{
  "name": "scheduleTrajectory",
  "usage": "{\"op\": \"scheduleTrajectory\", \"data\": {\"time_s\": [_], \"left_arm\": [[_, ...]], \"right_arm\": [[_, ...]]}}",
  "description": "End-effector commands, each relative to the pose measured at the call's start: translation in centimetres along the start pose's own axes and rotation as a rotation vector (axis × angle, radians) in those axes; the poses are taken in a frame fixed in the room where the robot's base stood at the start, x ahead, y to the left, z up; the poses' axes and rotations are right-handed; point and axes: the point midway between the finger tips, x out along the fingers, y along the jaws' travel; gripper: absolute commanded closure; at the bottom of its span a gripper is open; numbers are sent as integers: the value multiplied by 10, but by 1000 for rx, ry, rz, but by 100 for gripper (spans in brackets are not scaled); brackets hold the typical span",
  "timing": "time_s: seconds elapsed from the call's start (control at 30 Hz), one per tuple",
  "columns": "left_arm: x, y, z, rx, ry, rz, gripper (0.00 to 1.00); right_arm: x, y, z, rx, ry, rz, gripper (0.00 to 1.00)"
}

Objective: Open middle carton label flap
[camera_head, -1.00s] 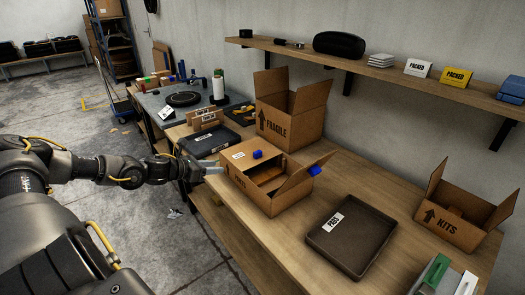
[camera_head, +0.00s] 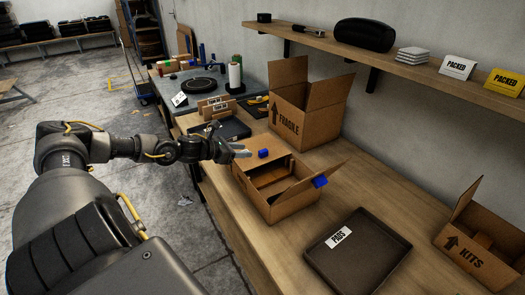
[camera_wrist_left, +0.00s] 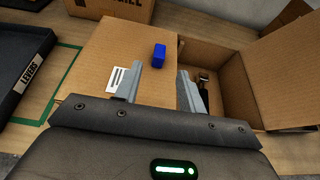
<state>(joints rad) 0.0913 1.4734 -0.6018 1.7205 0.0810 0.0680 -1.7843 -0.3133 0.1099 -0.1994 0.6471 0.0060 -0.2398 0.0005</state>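The middle carton (camera_head: 285,204) is a brown box on the bench. Its label flap (camera_head: 252,160) lies across the left part of the top and carries a blue block (camera_head: 263,153). In the left wrist view the flap (camera_wrist_left: 105,55) shows a white label (camera_wrist_left: 118,80) and the blue block (camera_wrist_left: 159,54). The opposite flap, with another blue block (camera_head: 320,181), stands raised. My left gripper (camera_head: 246,152) is open and empty, over the label flap just short of its block. In the wrist view its fingers (camera_wrist_left: 161,84) are spread with the block just beyond. My right gripper is out of view.
The FRAGILE carton (camera_head: 290,121) stands open behind. A dark tray labelled PADS (camera_head: 370,262) is in front and the KITS carton (camera_head: 470,262) is at the right. The LEVERS tray (camera_wrist_left: 22,75) lies left of the carton. A shelf (camera_head: 400,62) runs along the wall.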

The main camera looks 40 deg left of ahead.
Motion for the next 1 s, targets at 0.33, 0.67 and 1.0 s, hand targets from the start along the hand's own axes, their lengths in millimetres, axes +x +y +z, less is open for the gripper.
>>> {"op": "scheduleTrajectory", "data": {"time_s": [0.33,0.67,1.0], "left_arm": [[58,1,3,-6,-5,2,60],[90,1,0,-2,0,2,60],[92,1,-1,-2,1,2,65]], "right_arm": [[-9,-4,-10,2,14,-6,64],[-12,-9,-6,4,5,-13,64],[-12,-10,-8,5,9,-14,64]]}}
